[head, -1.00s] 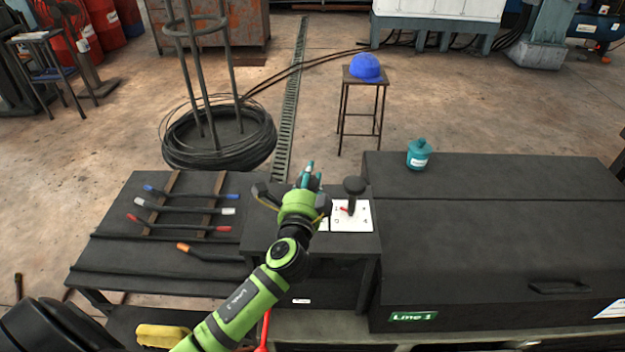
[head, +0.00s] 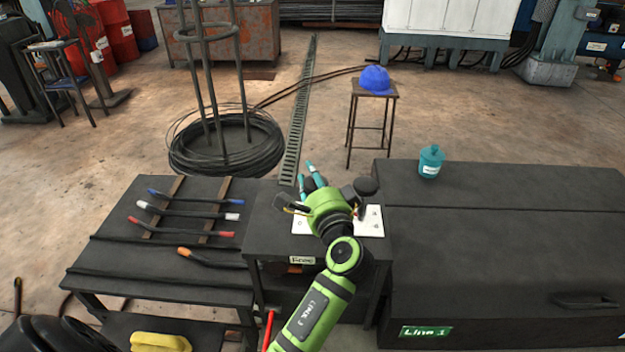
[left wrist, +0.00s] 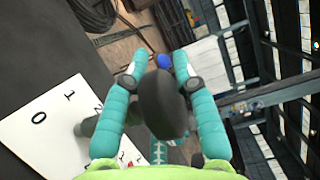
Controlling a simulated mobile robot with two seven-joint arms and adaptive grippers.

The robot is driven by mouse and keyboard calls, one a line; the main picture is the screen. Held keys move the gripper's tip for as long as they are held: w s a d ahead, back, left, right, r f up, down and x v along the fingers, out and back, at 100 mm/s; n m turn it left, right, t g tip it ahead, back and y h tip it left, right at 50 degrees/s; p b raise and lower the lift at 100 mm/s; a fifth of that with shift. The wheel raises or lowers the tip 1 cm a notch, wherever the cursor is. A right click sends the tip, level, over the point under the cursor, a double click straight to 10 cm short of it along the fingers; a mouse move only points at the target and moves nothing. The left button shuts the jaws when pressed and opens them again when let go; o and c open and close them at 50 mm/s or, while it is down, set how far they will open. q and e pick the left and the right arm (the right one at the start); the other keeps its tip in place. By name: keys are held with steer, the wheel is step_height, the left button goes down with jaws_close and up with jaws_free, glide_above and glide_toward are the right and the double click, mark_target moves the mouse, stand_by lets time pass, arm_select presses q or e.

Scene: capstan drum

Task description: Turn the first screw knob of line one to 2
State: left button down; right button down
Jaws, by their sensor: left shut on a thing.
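My left gripper (head: 307,173) is over the left side of the console and largely hides the knob there in the head view. In the left wrist view its two teal fingers (left wrist: 160,62) are shut around a dark, rounded screw knob (left wrist: 163,104). A white dial plate (left wrist: 45,125) lies below it, with 0, 1 and part of a 2 readable. Small red marks show at the plate's lower edge; which number they point to I cannot tell. A second dark knob (head: 367,187) stands on the right side of the console, its plate (head: 370,222) partly covered. My right gripper is not in view.
A dark bench (head: 110,262) at left carries several bars with coloured ends. A long dark cabinet (head: 500,245) labelled Line 1 stands at right, with a teal canister (head: 431,162) on top. A stool (head: 375,97) with a blue cap (head: 375,79) stands behind.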

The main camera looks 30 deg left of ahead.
arm_select(q)
steer(key=shift+f, duration=0.1)
steer(key=c, duration=0.9)
jaws_free()
steer(key=shift+c, duration=0.2)
